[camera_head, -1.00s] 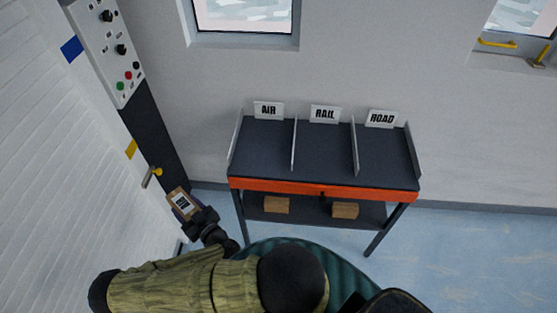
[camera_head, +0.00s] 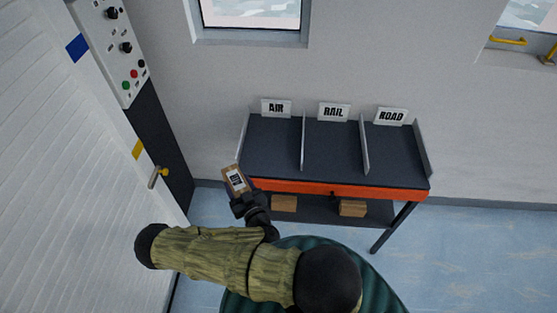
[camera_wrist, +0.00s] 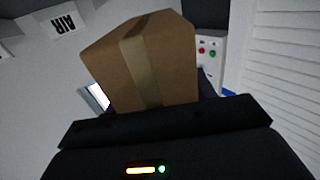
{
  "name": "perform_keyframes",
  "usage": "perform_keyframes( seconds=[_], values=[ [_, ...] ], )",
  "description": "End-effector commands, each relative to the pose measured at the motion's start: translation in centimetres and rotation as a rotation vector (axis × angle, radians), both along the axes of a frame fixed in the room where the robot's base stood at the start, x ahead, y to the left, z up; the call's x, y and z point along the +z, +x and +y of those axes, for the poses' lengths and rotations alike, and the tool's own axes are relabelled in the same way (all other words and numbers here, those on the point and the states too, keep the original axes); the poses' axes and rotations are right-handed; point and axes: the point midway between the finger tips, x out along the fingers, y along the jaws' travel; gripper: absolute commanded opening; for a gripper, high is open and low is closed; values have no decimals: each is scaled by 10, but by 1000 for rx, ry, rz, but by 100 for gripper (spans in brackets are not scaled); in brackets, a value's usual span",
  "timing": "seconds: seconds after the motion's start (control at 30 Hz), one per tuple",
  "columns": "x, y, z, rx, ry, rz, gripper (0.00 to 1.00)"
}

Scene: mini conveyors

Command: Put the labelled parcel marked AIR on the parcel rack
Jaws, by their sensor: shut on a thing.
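My gripper (camera_head: 243,196) is shut on a small brown parcel (camera_head: 235,180) with a white label on its top; the label's print is too small to read. In the wrist view the parcel (camera_wrist: 145,62) stands in front of the dark gripper, with a tan tape strip down it. The parcel rack (camera_head: 340,188) has a dark top, an orange front edge and three bays split by thin dividers. Signs read AIR (camera_head: 276,108), RAIL (camera_head: 334,112) and ROAD (camera_head: 391,116). The parcel is at the rack's front left corner, beside the AIR bay. The AIR sign also shows in the wrist view (camera_wrist: 64,24).
Two brown boxes (camera_head: 284,203) (camera_head: 352,208) lie on the rack's lower shelf. All three bays look empty. A white ribbed door (camera_head: 70,170) and a control panel (camera_head: 115,45) stand at the left. Blue floor (camera_head: 470,240) is open at the right.

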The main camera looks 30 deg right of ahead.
Motion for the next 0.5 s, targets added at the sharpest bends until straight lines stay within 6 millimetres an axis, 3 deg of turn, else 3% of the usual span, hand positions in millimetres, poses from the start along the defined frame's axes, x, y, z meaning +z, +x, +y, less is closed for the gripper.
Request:
perform_keyframes(
  seconds=[0.5],
  values=[
    [-5,9,-3,-24,3,-7,23]
  ],
)
